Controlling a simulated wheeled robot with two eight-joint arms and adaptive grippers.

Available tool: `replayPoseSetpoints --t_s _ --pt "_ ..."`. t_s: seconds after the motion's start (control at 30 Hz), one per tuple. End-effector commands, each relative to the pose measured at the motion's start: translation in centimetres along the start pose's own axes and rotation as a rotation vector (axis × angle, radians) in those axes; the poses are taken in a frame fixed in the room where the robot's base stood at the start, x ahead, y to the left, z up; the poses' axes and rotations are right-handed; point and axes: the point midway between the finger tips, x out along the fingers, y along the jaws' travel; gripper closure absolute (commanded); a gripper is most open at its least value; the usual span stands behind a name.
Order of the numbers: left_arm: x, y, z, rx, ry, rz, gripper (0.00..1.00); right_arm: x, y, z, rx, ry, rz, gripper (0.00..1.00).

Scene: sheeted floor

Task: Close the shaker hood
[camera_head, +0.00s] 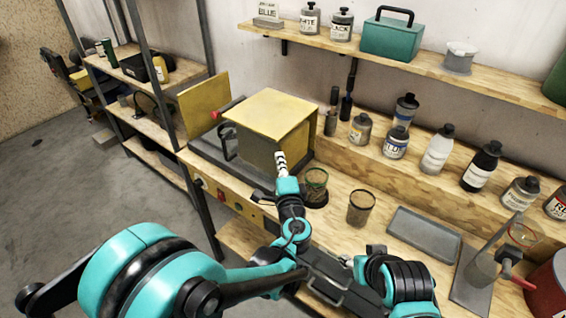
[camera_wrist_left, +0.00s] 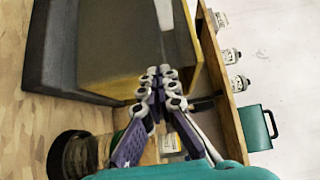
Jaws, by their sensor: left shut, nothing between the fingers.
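The shaker (camera_head: 208,152) stands on the wooden bench, with a dark grey base and a boxy yellow hood (camera_head: 273,113). A yellow panel (camera_head: 204,102) stands upright at its left, apart from the box's top. A dark handle (camera_head: 230,142) shows at the front left. My left gripper (camera_head: 280,161) is shut and empty, at the box's front right in the head view. In the left wrist view, the gripper (camera_wrist_left: 160,85) is close to the hood's yellow edge (camera_wrist_left: 112,75); I cannot tell whether they touch. My right gripper (camera_head: 350,262) is low over the bench front, its fingers unclear.
Two mesh cups (camera_head: 361,208) (camera_head: 316,187) stand right of the shaker, near my left gripper. A grey tray (camera_head: 424,234) lies farther right. Several bottles (camera_head: 437,150) line the back ledge. A metal shelf rack (camera_head: 150,75) stands at the left.

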Motion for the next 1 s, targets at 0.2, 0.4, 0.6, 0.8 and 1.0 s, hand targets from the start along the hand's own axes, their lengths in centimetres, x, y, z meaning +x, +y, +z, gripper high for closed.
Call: replayPoseSetpoints --t_s 0.2,0.4,0.6,0.8,1.0 --pt "3.2 0.1 3.5 0.0 -0.008 0.0 1.0 0.3 0.0 0.2 0.0 0.0 0.0 0.54" --pt "7.4 0.1 7.6 0.0 -0.008 0.0 1.0 0.6 0.0 0.4 0.0 0.0 0.0 0.54" --pt "11.0 0.1 11.2 0.0 -0.005 0.0 1.0 0.8 0.0 0.6 0.0 0.0 0.0 0.54" --pt "13.4 0.1 13.5 0.0 -0.003 0.0 1.0 0.9 0.0 0.6 0.0 0.0 0.0 0.54" --pt "14.5 0.0 14.5 0.0 -0.001 0.0 1.0 0.9 0.0 0.7 0.0 0.0 0.0 0.54"
